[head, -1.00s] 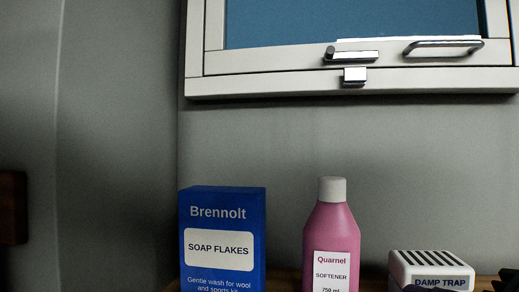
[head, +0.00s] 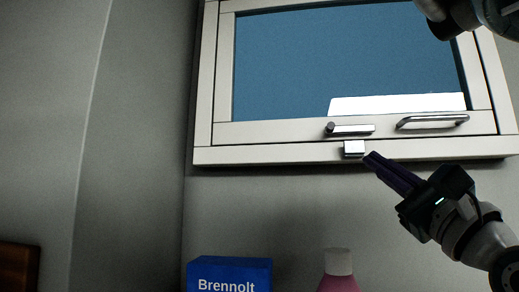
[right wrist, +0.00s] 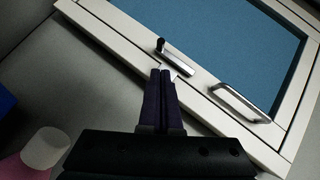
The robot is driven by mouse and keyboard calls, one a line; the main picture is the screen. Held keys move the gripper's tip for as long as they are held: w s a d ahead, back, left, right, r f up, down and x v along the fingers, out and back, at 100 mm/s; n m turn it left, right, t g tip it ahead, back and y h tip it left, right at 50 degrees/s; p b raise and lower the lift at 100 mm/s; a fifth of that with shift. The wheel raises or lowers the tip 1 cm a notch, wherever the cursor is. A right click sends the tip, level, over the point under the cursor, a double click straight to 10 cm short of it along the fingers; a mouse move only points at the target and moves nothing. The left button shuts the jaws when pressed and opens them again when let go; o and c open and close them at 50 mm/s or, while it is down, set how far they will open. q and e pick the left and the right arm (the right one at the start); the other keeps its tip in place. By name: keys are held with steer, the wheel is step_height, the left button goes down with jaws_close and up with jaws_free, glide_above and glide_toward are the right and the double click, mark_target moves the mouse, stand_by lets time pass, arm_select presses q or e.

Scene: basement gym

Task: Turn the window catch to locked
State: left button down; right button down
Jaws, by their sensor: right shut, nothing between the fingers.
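The window (head: 340,70) has a white frame with a blue pane. Its silver catch (head: 352,130) sits on the bottom rail of the sash, with its lever lying level and pointing right from the pivot. A small silver keeper block (head: 354,148) is on the frame just below the lever. My right gripper (head: 369,158) is shut and empty, its dark purple fingertips just right of and below the keeper. In the right wrist view the catch (right wrist: 175,57) lies just beyond the shut fingertips (right wrist: 162,73). Contact cannot be told. My left gripper is not in view.
A silver pull handle (head: 433,121) is on the sash right of the catch. The wall left of the window is clear.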

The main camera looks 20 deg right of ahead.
steer(key=p, duration=0.5)
glide_toward(333, 131)
steer(key=x, duration=0.5)
steer(key=shift+w+r+p, duration=0.2)
steer(key=shift+w+p, duration=0.15)
steer(key=shift+w, duration=0.05)
steer(key=shift+h, duration=0.3)
steer(key=shift+a+f+m+b, duration=0.1)
steer(key=shift+m+b, duration=0.3)
steer(key=shift+b, duration=0.1)
steer(key=shift+m+h, duration=0.3)
steer(key=shift+h, duration=0.1)
steer(key=shift+b, duration=0.4)
